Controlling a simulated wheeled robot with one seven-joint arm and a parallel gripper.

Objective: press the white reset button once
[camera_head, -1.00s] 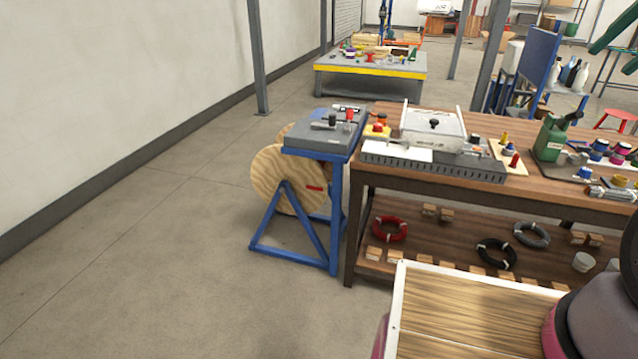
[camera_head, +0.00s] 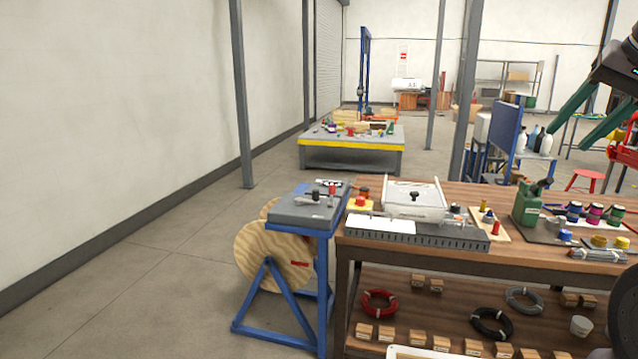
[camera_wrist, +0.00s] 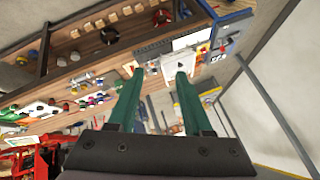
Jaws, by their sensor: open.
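I cannot make out a white reset button in either view. In the head view a small board (camera_head: 487,225) with blue, yellow and red knobs lies on the wooden bench (camera_head: 400,262). A yellow block with a red button (camera_head: 360,203) sits at the bench's left end. My gripper (camera_head: 592,132) shows at the upper right of the head view, in the air, its green fingers spread. In the wrist view my gripper (camera_wrist: 157,78) is open and empty. The bench (camera_wrist: 92,42) shows beyond its fingertips, seen at a turned angle, and nothing is touched.
A blue-framed stand (camera_head: 300,215) adjoins the bench's left end. A yellow-edged table (camera_head: 350,155) stands behind. The floor at left (camera_head: 150,290) is clear.

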